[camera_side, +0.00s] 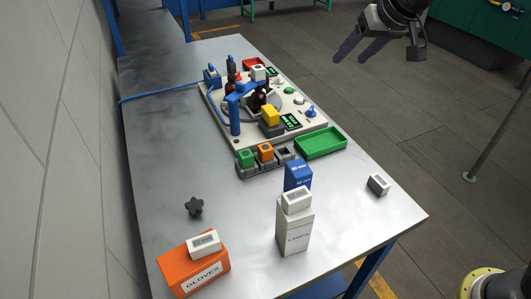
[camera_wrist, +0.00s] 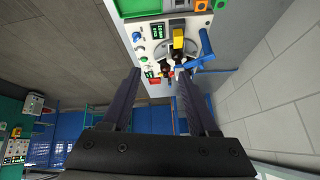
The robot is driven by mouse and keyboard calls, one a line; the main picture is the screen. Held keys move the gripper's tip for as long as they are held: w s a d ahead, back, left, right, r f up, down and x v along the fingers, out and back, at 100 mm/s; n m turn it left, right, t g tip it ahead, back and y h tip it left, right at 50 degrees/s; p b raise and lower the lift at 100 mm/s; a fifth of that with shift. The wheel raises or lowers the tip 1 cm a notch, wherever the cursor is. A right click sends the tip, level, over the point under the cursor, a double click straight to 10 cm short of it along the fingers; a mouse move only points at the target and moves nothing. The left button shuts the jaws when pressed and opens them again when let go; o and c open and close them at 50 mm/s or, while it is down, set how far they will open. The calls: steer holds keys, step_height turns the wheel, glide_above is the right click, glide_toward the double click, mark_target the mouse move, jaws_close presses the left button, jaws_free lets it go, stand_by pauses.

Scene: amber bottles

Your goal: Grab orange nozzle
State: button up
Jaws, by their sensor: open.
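The orange nozzle (camera_side: 265,152) looks like a small orange block. It sits in the middle of a dark grey rack (camera_side: 244,171), right of a green block (camera_side: 246,157), in the side view. An orange piece at the top edge of the wrist view (camera_wrist: 200,5) appears to be the same nozzle, partly cut off. My gripper (camera_side: 354,52) is in the air at the upper right of the side view, beyond the table's right edge and well away from the nozzle. Its two dark fingers are apart with nothing between them, as the wrist view (camera_wrist: 158,76) also shows.
A white machine panel (camera_side: 245,135) with a blue post and brown bottles stands behind the rack. A green tray (camera_side: 320,143) is right of it. White, blue and orange boxes, including the gloves box (camera_side: 195,270), stand nearer. The table's front right is mostly clear.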

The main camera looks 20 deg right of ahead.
steer(key=w+a+f+n+g, duration=0.1)
steer(key=w+a+f, duration=0.7)
steer(key=f, duration=0.2)
steer(key=n+g, duration=0.1)
steer(key=g, duration=0.1)
glide_toward(266, 147)
steer(key=x, duration=0.4)
steer(key=shift+w+f, duration=0.1)
steer(key=shift+f, duration=0.3)
steer(key=shift+t, duration=0.3)
steer(key=shift+x, duration=3)
jaws_close()
